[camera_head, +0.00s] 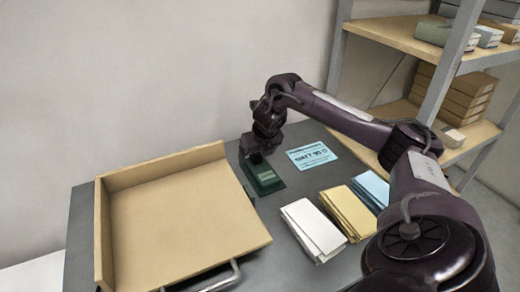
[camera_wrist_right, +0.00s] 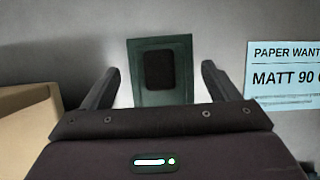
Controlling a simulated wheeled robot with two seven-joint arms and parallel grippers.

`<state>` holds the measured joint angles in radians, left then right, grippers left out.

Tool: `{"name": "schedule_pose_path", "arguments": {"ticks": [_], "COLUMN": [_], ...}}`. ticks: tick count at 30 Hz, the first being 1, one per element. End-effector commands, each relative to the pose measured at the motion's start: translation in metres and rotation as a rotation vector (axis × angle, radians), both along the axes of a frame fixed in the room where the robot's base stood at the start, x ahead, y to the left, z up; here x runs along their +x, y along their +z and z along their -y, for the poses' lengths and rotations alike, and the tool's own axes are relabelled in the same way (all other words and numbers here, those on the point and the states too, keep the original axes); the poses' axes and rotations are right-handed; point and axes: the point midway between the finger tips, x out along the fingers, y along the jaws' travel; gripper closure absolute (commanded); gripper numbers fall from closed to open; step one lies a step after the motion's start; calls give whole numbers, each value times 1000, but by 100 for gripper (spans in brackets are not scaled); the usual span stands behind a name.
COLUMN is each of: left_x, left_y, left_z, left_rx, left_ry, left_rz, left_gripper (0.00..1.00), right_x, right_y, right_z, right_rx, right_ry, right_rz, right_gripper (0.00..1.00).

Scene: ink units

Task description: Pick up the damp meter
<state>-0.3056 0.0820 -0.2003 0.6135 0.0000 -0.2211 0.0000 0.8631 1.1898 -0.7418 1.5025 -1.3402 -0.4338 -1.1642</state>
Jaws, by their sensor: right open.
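The damp meter, as I take it, is a dark green block-like device (camera_head: 266,181) on the grey table, just right of the wooden tray. It also shows in the right wrist view (camera_wrist_right: 142,92), upright in the picture, with a dark panel on its face. My right gripper (camera_head: 255,156) is at the meter's far end in the head view, close to it. In the wrist view its two fingers stand apart, one on each side of the meter, with gaps on both sides. I cannot tell how far above the meter the fingertips are. My left gripper is not in view.
A light blue card (camera_head: 314,157) reading "MATT 90 G" lies right of the meter. White (camera_head: 311,228), yellow (camera_head: 347,212) and blue (camera_head: 371,188) paper stacks lie nearer. The wooden tray (camera_head: 180,225) with a metal handle fills the left. A shelf rack (camera_head: 455,65) stands at right.

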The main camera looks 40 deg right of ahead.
Motion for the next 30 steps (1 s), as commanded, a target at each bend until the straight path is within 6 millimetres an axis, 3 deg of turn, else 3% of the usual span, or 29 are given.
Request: {"name": "schedule_pose_path", "arguments": {"ticks": [6,13,25,30], "left_x": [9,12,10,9], "left_y": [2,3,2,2], "left_z": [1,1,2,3], "left_rx": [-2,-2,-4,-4], "left_ry": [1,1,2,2], "left_rz": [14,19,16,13], "left_gripper": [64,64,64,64], "right_x": [9,9,9,9], "right_y": [-21,-22,-21,-21], "right_z": [3,3,3,3], "right_rx": [-1,0,0,-1], "right_ry": [0,0,0,0], "right_rz": [0,1,1,2], "right_gripper": [18,18,71,73]}}
